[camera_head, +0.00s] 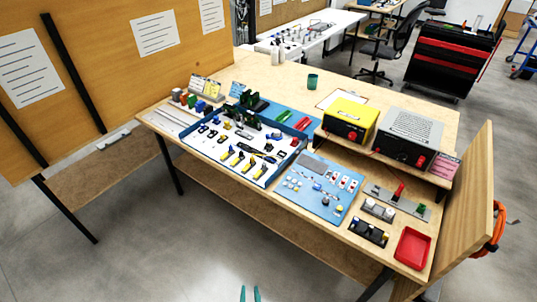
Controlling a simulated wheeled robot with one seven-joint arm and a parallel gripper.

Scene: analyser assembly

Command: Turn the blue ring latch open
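I cannot pick out the blue ring latch for sure at this distance. Small parts lie on a light blue board (316,206) at the middle of the workbench, too small to tell apart. A blue-edged tray (303,145) left of the board holds several small tools and parts, some yellow and some blue.
The wooden workbench (290,85) carries a yellow box (350,112), a grey box (408,130), a red tray (412,248) and a green cup (312,81). A wooden side panel (470,215) closes its right end. Clear grey floor (150,240) lies in front.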

